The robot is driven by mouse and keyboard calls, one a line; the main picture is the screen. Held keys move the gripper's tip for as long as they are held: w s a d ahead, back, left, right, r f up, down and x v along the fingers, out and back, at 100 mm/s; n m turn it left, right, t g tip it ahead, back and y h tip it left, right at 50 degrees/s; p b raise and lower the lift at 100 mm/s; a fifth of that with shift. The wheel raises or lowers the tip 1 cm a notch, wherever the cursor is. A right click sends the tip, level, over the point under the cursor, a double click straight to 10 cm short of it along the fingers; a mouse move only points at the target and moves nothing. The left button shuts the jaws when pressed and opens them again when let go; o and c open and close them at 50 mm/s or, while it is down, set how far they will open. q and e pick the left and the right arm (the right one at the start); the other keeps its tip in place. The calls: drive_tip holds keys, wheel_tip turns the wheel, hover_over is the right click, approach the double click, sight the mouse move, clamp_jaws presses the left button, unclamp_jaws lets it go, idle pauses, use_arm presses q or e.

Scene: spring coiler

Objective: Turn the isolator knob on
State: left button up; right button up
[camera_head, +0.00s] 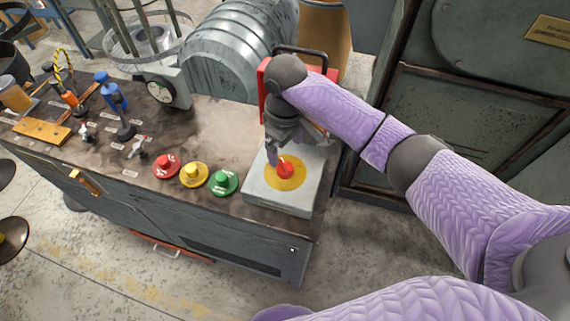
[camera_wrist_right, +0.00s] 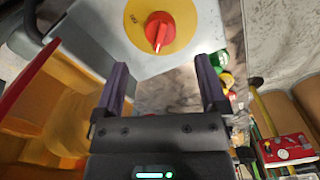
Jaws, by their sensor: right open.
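The isolator knob (camera_head: 285,170) is red on a yellow disc, set on top of a light grey box (camera_head: 275,205) at the right end of the bench. In the right wrist view the red knob (camera_wrist_right: 160,31) sits ahead of the fingers, its pointer aimed toward the gripper. My right gripper (camera_head: 272,155) is over the box, just behind and left of the knob. In the wrist view its two dark fingers (camera_wrist_right: 162,88) are apart with nothing between them, and the knob is beyond the tips. My left gripper is not in view.
Red (camera_head: 166,166), yellow (camera_head: 193,174) and green (camera_head: 223,182) buttons stand left of the box. A dial gauge (camera_head: 160,87) and small levers stand farther left. A red case (camera_head: 265,82) is behind my right gripper. A dark cabinet (camera_head: 440,110) stands right.

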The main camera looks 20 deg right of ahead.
sight(285, 164)
wheel_tip(285, 164, down, 6)
drive_tip(key=shift+b, duration=0.95)
drive_tip(key=shift+f, duration=0.35)
